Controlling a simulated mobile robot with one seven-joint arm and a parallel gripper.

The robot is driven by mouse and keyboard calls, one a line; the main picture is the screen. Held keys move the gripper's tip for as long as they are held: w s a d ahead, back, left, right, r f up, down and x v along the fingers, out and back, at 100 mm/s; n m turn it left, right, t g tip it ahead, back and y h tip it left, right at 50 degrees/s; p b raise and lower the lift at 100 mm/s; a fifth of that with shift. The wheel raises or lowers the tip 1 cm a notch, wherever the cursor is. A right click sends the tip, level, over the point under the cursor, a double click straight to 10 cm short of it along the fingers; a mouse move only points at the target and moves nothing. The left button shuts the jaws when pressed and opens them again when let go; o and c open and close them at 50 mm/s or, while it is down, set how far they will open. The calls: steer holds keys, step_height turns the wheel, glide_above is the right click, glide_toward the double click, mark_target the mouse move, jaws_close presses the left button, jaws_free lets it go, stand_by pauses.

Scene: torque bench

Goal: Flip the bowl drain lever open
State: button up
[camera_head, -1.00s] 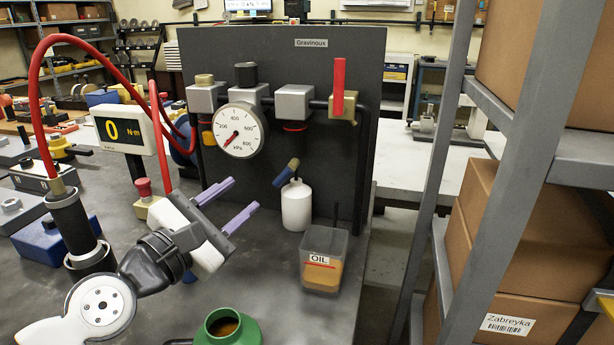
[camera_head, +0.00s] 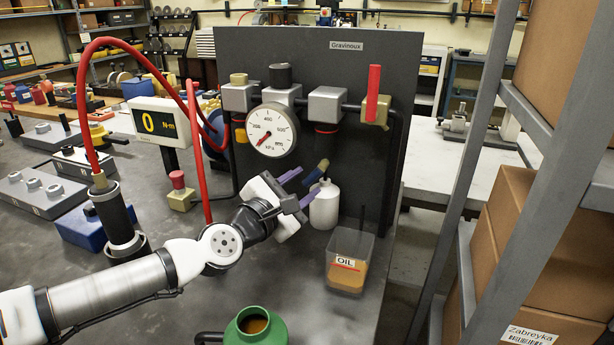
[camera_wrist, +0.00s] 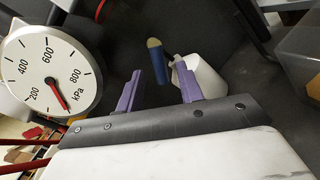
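The drain lever (camera_head: 316,173) is a short blue handle with a tan tip, slanting up to the right at the top of the white bowl (camera_head: 324,207), low in front of the dark panel. My gripper (camera_head: 299,186) is open and empty, its two purple fingers just left of the lever in the head view. In the wrist view the lever (camera_wrist: 157,62) appears in the gap between the fingertips (camera_wrist: 159,72), with the bowl (camera_wrist: 205,80) behind the right finger. I cannot tell whether a finger touches the lever.
A pressure gauge (camera_head: 270,130) and a red lever (camera_head: 374,92) are mounted above. A clear oil container (camera_head: 348,270) stands right of the bowl, near the bench edge. A green jar (camera_head: 256,328) stands in front. A red-hosed post (camera_head: 118,222) stands left.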

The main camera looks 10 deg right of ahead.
steer(key=shift+x, duration=1.15)
steer(key=shift+c, duration=0.5)
jaws_close()
steer(key=shift+f+n+b, duration=0.4)
steer(key=shift+b, duration=0.65)
steer(key=shift+s+d+r+n+b, duration=0.15)
steer(key=shift+n+b, duration=0.35)
steer(key=shift+b, duration=0.05)
steer(key=shift+o, duration=0.5)
jaws_free()
